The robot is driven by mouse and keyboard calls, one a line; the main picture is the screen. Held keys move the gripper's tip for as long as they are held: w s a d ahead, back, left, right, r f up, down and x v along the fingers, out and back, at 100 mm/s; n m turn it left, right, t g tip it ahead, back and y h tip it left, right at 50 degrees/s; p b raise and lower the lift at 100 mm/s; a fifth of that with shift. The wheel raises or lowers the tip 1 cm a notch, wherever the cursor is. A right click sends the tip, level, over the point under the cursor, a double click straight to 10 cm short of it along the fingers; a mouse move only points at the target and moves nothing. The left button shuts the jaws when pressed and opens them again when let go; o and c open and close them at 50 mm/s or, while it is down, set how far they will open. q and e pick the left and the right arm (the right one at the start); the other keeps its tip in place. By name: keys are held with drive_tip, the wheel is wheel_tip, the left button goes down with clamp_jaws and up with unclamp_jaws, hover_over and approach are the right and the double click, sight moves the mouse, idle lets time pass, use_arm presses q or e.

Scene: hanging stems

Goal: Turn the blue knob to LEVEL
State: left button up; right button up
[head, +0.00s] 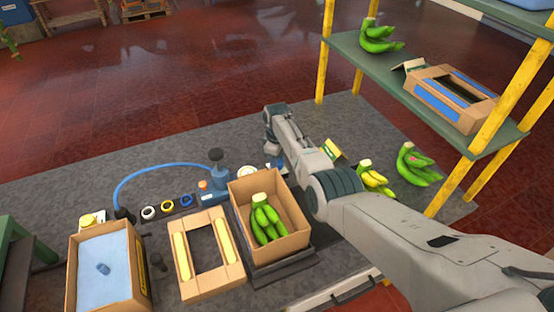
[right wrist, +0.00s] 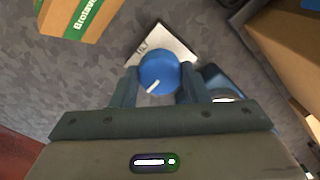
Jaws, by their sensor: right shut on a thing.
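The blue knob (right wrist: 158,74) shows in the right wrist view on a white plate (right wrist: 172,40) with small dark marks that I cannot read. A white pointer line on the knob points to the lower left of that picture. My right gripper (right wrist: 158,84) is shut on the knob, one finger on each side of it. In the head view my right gripper (head: 271,153) points down at the mat, and the wrist and fingers largely hide the knob. My left gripper is not in view.
An open box with green bananas (head: 265,222) stands close in front of the gripper. A blue pump (head: 214,190) with a hose is to the left. Loose bananas (head: 414,165) lie to the right, near a shelf (head: 350,48) on yellow posts. The mat behind is clear.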

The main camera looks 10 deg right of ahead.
drive_tip(key=o, duration=1)
drive_tip(key=shift+r, duration=0.1)
drive_tip(key=shift+r, duration=0.6)
wheel_tip(320, 180, up, 10)
drive_tip(key=shift+f+b, duration=0.2)
drive_tip(key=shift+b, duration=0.9)
